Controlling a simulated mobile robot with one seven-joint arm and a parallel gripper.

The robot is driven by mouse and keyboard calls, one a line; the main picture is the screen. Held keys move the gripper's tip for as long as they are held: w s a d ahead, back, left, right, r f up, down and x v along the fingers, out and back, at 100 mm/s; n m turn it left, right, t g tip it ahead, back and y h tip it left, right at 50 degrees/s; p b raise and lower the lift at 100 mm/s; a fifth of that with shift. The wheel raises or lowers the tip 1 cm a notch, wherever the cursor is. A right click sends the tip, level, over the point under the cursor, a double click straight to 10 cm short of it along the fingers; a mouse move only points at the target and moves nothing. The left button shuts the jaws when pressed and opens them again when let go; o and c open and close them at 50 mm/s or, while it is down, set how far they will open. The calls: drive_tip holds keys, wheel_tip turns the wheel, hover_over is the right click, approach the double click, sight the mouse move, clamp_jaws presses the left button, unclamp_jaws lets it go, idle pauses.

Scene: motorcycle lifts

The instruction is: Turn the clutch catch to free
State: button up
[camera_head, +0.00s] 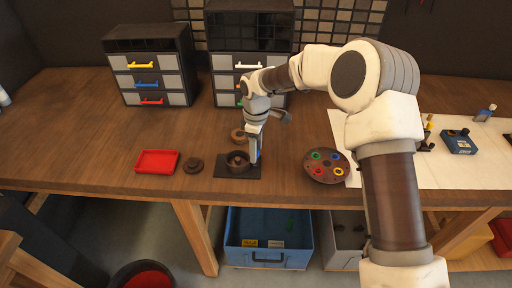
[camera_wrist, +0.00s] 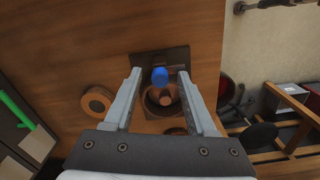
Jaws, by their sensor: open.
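A dark base plate (camera_head: 225,172) on the wooden bench carries a round brown cup-like fixture (camera_head: 238,168). In the wrist view the plate (camera_wrist: 176,59) shows behind the fingers, with the round fixture (camera_wrist: 152,107) partly hidden. A blue knob (camera_wrist: 160,76) stands at it, apparently the clutch catch; which way it is turned I cannot tell. My gripper (camera_head: 255,158) points down over the plate's right part. In the wrist view my gripper (camera_wrist: 159,73) is open, one finger on each side of the blue knob, with gaps showing.
A tan ring (camera_head: 238,135) lies behind the plate. A dark round part (camera_head: 193,165) and a red tray (camera_head: 157,162) lie to its left. A round palette with coloured rings (camera_head: 325,167) is to the right. Drawer cabinets (camera_head: 151,75) stand at the back.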

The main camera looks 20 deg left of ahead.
wheel_tip(320, 180, up, 17)
drive_tip(key=shift+r+b, duration=0.2)
drive_tip(key=shift+b, duration=0.1)
idle(0.4)
drive_tip(key=s+d+r+m+t, duration=0.2)
drive_tip(key=s+d+r+m, duration=0.25)
drive_tip(key=d, duration=0.45)
drive_tip(key=s+d+r+m+t, duration=0.1)
drive_tip(key=s+d+r+m, duration=0.4)
drive_tip(key=d, duration=0.4)
drive_tip(key=s+d+f+m+t, duration=0.2)
drive_tip(key=s+d+m, duration=0.6)
drive_tip(key=s+d, duration=0.5)
drive_tip(key=s, duration=0.3)
drive_tip(key=shift+s+f+t, duration=0.3)
drive_tip(key=shift+s+f, duration=0.1)
